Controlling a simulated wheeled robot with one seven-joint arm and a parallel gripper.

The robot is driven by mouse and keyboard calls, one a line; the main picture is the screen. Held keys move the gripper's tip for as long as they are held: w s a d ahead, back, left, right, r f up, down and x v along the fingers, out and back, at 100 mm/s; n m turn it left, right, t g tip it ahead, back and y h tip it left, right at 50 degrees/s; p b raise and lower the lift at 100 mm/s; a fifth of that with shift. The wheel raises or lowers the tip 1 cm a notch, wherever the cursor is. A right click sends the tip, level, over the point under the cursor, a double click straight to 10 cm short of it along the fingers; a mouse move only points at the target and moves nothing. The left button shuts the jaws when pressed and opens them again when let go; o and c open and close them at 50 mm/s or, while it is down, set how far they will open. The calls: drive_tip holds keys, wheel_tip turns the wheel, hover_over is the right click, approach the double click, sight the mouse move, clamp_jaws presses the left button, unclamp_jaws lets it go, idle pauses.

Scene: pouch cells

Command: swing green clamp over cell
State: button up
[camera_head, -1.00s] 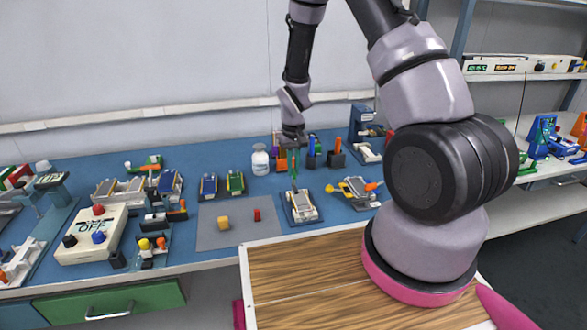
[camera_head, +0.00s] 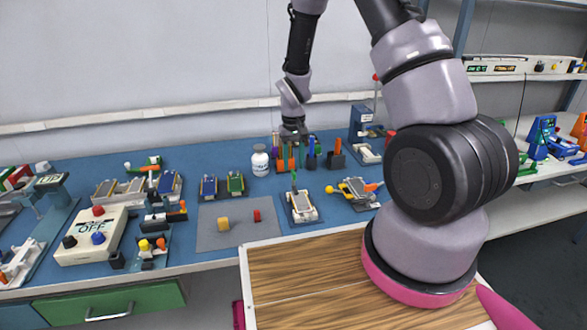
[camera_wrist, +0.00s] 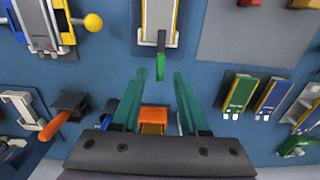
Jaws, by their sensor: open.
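The green clamp (camera_wrist: 161,57) shows in the wrist view as a narrow bar at the end of a pale cell fixture, ahead of and between my fingertips. It also shows in the head view as a small green lever (camera_head: 294,180). The cell (camera_wrist: 158,18) lies in that fixture, cut off by the top edge of the wrist view; the fixture also shows in the head view (camera_head: 301,208). My gripper (camera_wrist: 159,75) is open and empty, apart from the clamp.
An orange-topped block (camera_wrist: 153,114) lies below my fingers in the wrist view. A fixture with a yellow knob (camera_wrist: 93,22) stands left of the clamp. Two cells (camera_wrist: 239,95) lie to the right. A white bottle (camera_head: 260,160) stands on the blue bench. A grey mat (camera_head: 222,240) lies beside the fixture.

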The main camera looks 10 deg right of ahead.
wheel_tip(320, 180, up, 8)
drive_tip(key=shift+r, duration=0.1)
idle(0.4)
drive_tip(key=s+d+r+m+t+y, duration=0.1)
drive_tip(key=s+d+r+t, duration=0.15)
drive_tip(key=r, duration=0.75)
drive_tip(key=s+d+r+m+t, duration=0.1)
drive_tip(key=s+r, duration=0.3)
drive_tip(key=r, duration=0.6)
drive_tip(key=s+d+r+m+t, duration=0.1)
drive_tip(key=s+r+t, duration=0.1)
drive_tip(key=s+r, duration=0.3)
drive_tip(key=s+d+r+m+t+y, duration=0.1)
drive_tip(key=s+r, duration=0.5)
drive_tip(key=s, duration=0.4)
drive_tip(key=shift+s+d+t, duration=0.15)
drive_tip(key=shift+s+t, duration=0.2)
drive_tip(key=shift+s, duration=0.05)
